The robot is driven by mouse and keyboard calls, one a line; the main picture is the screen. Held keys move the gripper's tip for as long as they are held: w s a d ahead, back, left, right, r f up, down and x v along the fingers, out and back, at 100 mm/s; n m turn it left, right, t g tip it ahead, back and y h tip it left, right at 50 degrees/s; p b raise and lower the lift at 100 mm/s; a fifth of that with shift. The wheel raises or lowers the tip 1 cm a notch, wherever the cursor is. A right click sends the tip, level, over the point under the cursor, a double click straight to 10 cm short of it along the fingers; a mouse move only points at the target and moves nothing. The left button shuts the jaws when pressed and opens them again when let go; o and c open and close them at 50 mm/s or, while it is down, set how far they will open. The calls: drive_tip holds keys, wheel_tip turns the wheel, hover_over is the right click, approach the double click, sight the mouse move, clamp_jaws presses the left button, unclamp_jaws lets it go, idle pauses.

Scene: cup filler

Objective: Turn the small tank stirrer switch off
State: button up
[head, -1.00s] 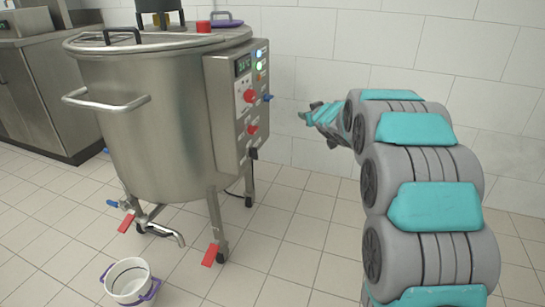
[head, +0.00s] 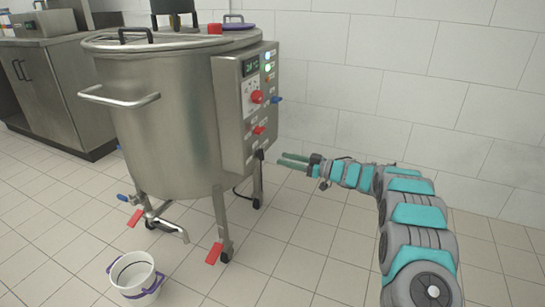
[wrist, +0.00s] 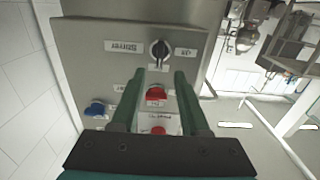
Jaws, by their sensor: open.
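The steel tank (head: 165,110) has a control box (head: 232,115) on its right side. In the wrist view, the black stirrer switch (wrist: 160,50) sits beside a "Stirrer" label (wrist: 124,46), with another small label on its other side. A dark knob (head: 259,154) low on the box in the head view appears to be this switch. My gripper (head: 281,160) is open and empty, pointing at the box's lower part from the right. In the wrist view, the fingertips of my gripper (wrist: 159,74) are apart, just short of the switch in the picture; contact is not visible.
Red knobs (wrist: 156,93) lie between and behind my fingers in the wrist view, and a blue knob (wrist: 95,109) is to the left. A white bucket (head: 135,275) stands on the floor below the tank's outlet.

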sight(261, 154)
drive_tip(key=x, duration=0.7)
drive_tip(key=shift+a, duration=0.3)
drive_tip(key=shift+w+f, duration=0.1)
clamp_jaws()
